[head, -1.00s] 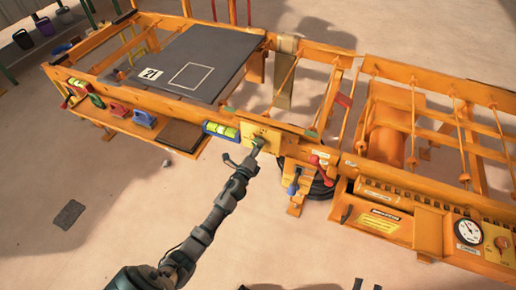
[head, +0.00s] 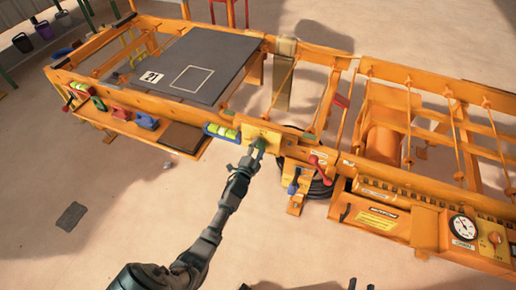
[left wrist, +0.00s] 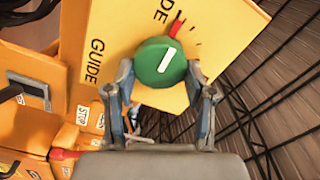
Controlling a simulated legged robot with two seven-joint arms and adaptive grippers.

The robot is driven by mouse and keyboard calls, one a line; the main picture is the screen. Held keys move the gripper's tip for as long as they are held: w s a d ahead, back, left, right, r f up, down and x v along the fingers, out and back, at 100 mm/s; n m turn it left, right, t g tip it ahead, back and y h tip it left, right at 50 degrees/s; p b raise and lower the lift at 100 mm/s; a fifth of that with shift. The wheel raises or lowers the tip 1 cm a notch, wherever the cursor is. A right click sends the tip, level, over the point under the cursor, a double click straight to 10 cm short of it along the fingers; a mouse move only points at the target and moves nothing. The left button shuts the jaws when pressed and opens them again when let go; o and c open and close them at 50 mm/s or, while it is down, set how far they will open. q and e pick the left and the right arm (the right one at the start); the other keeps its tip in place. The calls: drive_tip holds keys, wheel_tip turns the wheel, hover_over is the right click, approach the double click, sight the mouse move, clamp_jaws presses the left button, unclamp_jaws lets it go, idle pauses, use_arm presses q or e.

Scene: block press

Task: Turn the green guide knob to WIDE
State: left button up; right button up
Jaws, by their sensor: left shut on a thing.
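The green guide knob (left wrist: 160,62) is on a yellow panel (left wrist: 95,25) lettered GUIDE. A white line on its face slants towards the upper right of the left wrist view, near a red mark (left wrist: 177,26) among small dark ticks. My left gripper (left wrist: 161,75) has one finger on each side of the knob and is shut on it. In the head view, my left gripper (head: 251,161) reaches the knob (head: 259,145) from below. The WIDE label is not readable. Dark tips at the bottom edge of the head view look like my right gripper (head: 365,285), mostly cut off.
A red-handled lever (head: 317,160) and a blue-handled one (head: 293,187) stand close to the right of the knob. A green level vial (head: 221,131) is to its left. A pressure gauge (head: 463,228) is at far right. The floor in front is mostly clear.

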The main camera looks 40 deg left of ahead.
use_arm(q)
drive_tip(key=shift+s+a+f+n, duration=0.1)
drive_tip(key=shift+a+f+n, duration=0.1)
drive_tip(key=shift+a+n, duration=0.15)
use_arm(e)
drive_tip(key=shift+s+f, duration=0.1)
drive_tip(key=shift+f, duration=0.2)
use_arm(q)
drive_tip(key=shift+f, duration=0.1)
use_arm(e)
drive_tip(key=shift+d+f+g, duration=0.1)
drive_tip(key=shift+g, duration=0.2)
use_arm(q)
drive_tip(key=o, duration=0.9)
drive_tip(key=shift+o, duration=1.4)
use_arm(e)
drive_tip(key=shift+a, duration=0.35)
use_arm(q)
drive_tip(key=v, duration=1.2)
use_arm(e)
drive_tip(key=shift+d, duration=0.15)
